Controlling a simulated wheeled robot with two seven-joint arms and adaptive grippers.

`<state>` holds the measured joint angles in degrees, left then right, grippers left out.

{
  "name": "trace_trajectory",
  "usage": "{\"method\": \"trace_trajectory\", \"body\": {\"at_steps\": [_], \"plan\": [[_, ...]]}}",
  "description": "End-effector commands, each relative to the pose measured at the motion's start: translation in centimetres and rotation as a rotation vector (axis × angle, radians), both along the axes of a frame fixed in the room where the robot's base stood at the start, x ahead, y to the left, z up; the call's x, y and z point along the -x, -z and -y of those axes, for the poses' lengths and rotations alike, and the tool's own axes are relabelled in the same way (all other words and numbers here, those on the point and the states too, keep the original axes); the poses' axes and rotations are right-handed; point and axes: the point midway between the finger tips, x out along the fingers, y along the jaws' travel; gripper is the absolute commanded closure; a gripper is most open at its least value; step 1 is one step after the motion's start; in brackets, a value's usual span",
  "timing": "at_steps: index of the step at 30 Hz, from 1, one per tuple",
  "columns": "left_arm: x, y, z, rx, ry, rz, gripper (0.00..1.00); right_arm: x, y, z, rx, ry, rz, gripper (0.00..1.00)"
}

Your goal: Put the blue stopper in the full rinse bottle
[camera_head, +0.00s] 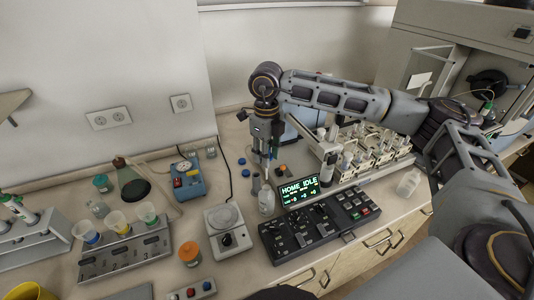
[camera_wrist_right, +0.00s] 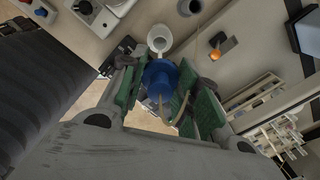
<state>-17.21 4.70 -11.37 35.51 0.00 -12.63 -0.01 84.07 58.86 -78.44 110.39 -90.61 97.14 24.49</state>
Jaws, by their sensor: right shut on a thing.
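My right gripper (camera_head: 264,164) points down over the bench and is shut on a blue stopper (camera_wrist_right: 160,74), which sits between its green finger pads in the wrist view. A whitish bottle (camera_head: 266,204) stands upright below the gripper. In the wrist view a round white bottle opening (camera_wrist_right: 159,39) shows just beyond the stopper, offset from it. I cannot tell whether they touch. Another clear bottle (camera_head: 408,183) stands at the right bench edge. How full either bottle is cannot be told. My left gripper is not in view.
A small scale (camera_head: 228,228) stands left of the bottle, and a black control panel (camera_head: 318,222) with a green display stands in front and right. A vial rack (camera_head: 372,160) fills the right. Left is a grey cup tray (camera_head: 125,252).

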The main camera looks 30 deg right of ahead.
Motion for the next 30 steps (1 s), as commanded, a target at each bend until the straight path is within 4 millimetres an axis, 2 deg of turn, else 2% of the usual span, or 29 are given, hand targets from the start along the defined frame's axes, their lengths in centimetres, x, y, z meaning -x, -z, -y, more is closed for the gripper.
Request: {"method": "trace_trajectory", "body": {"at_steps": [21,30], "plan": [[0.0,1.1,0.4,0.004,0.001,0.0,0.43,0.0,2.5,0.1,0.0,0.001,0.0,0.9],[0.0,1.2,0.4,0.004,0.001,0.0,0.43,0.0,2.7,0.1,0.0,0.001,0.0,0.9]]}}
